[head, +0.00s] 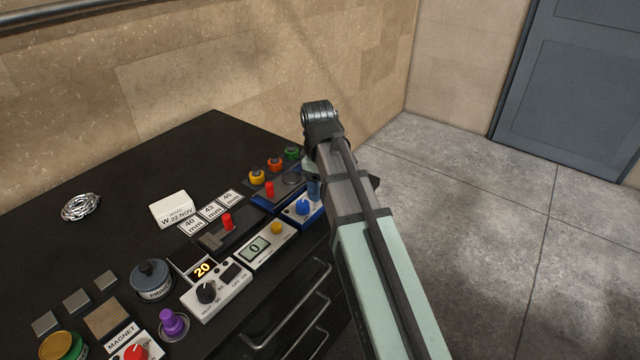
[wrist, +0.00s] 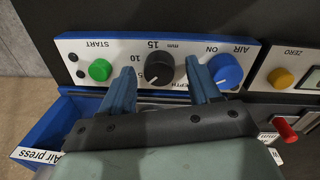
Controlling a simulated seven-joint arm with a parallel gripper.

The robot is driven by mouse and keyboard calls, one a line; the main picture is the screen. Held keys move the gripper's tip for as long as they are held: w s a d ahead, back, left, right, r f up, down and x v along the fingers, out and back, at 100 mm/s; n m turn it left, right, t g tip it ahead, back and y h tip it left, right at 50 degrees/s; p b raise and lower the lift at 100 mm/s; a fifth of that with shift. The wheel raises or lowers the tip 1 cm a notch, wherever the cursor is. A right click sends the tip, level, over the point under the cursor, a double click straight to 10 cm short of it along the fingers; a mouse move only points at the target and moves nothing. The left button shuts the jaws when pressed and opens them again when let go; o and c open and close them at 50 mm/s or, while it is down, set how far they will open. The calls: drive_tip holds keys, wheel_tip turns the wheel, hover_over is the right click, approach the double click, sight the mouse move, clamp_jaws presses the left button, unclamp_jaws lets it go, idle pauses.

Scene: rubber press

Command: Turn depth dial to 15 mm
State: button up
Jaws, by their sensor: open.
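The black depth dial (wrist: 160,69) sits on the white front panel (wrist: 100,48) of the air press in the wrist view, where the lettering is upside down. My gripper (wrist: 159,66) is open, with one blue finger on each side of the dial. I cannot tell whether either finger touches it. In the head view my gripper's blue finger (head: 314,190) shows beside the press, and the dial is hidden behind my arm.
A green START button (wrist: 100,70) is left of the dial. A blue AIR knob (wrist: 225,71) is close to the right finger. A yellow ZERO button (wrist: 281,78) is farther right. Other devices crowd the black bench (head: 130,185) in the head view.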

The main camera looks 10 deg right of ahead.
drive_tip(key=shift+c, duration=0.4)
drive_tip(key=c, duration=1)
drive_tip(key=shift+o, duration=0.2)
drive_tip(key=shift+m, duration=0.4)
drive_tip(key=m, duration=0.4)
drive_tip(key=shift+w+m, duration=0.1)
drive_tip(key=shift+m, duration=0.3)
drive_tip(key=m, duration=0.6)
drive_tip(key=shift+w+g, duration=0.1)
drive_tip(key=shift+g, duration=0.2)
drive_tip(key=m, duration=0.5)
drive_tip(key=shift+m, duration=0.4)
drive_tip(key=m, duration=0.5)
drive_tip(key=shift+d+m+g, duration=0.1)
drive_tip(key=shift+m+g, duration=0.2)
